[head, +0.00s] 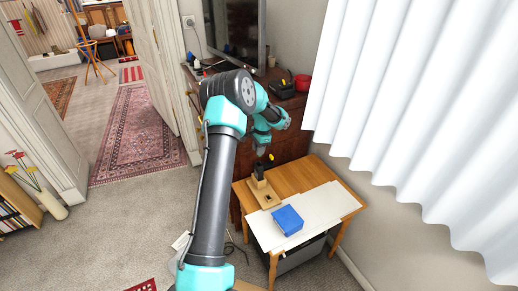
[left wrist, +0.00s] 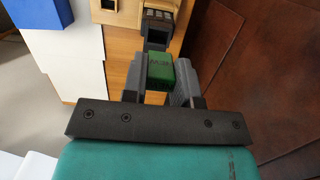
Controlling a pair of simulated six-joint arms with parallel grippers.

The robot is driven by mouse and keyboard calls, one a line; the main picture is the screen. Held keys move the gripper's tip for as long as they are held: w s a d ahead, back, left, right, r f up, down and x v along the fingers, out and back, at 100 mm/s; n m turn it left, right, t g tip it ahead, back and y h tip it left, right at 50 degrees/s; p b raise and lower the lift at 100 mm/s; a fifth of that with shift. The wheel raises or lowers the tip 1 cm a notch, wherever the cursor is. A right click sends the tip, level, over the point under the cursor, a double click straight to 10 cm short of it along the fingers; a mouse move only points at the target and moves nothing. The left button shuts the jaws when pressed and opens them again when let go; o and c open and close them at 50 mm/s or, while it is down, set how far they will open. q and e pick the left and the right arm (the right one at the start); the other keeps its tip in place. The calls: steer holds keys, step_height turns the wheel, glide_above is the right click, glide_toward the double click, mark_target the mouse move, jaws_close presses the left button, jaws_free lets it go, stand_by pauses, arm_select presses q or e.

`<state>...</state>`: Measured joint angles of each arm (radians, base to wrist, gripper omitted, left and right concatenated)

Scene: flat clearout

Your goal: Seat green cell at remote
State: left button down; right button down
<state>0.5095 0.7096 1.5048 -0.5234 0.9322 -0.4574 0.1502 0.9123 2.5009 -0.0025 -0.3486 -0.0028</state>
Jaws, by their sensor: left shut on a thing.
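My left gripper (left wrist: 160,74) is shut on the green cell (left wrist: 161,68), a small block with dark lettering held between the two grey fingers in the left wrist view. Just beyond the cell is the black remote (left wrist: 156,22), with a dark opening facing the gripper. I cannot tell whether cell and remote touch. In the head view the remote (head: 259,171) stands in a wooden holder (head: 264,191) at the table's far left, with my left gripper (head: 262,149) just above it. The cell is not discernible there. My right gripper is not in view.
A blue box (head: 288,220) sits on a white sheet (head: 266,234) across the wooden table (head: 313,175). A brown cabinet (head: 290,146) stands behind, holding a television (head: 233,30) and a red pot (head: 302,83). White curtains hang at the right.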

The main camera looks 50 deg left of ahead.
arm_select(q)
steer(key=shift+f, duration=2.3)
steer(key=shift+f, duration=1.3)
steer(key=c, duration=0.8)
jaws_free()
steer(key=shift+r, duration=0.1)
step_height(320, 180, up, 17)
steer(key=w, duration=0.2)
steer(key=shift+w+d, duration=0.25)
steer(key=shift+d, duration=0.15)
